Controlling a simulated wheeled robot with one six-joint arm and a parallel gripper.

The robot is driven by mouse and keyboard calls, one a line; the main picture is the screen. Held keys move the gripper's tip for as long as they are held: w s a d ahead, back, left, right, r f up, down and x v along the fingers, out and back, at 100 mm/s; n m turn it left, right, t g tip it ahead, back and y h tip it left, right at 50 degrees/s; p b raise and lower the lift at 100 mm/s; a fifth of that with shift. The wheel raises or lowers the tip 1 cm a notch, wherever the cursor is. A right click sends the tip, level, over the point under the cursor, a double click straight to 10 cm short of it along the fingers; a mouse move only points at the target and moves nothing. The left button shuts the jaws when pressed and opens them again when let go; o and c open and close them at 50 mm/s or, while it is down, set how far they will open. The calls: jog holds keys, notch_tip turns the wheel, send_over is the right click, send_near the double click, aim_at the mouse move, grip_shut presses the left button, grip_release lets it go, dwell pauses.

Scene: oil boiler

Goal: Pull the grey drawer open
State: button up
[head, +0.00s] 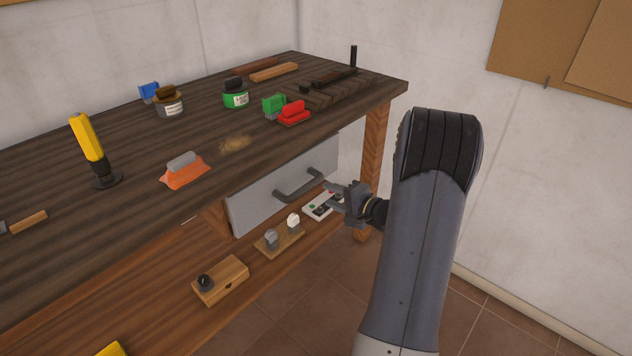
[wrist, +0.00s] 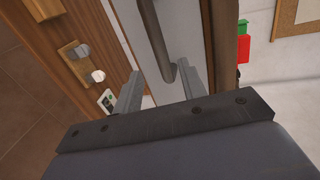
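The grey drawer (head: 262,198) sits under the dark wooden tabletop, and its front looks closed. A dark grey bar handle (head: 298,182) runs along the front. My gripper (head: 335,193) is just off the handle's right end, with its fingers spread. In the wrist view the drawer front (wrist: 128,22) is pale grey, and the handle (wrist: 160,48) reaches down between the two open fingertips of my gripper (wrist: 162,74). The fingers show gaps on both sides of the handle and are not closed on it.
A lower shelf holds a wooden box with a black knob (head: 220,281), a switch board (head: 279,239) and a white button panel (head: 320,206). A table leg (head: 374,150) stands behind my gripper. Tools, jars and brushes lie on the tabletop (head: 225,120).

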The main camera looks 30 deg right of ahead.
aim_at(310, 188)
jog(key=x, duration=0.9)
jog(key=shift+w+a, duration=0.15)
jog(key=shift+w, duration=0.05)
grip_shut()
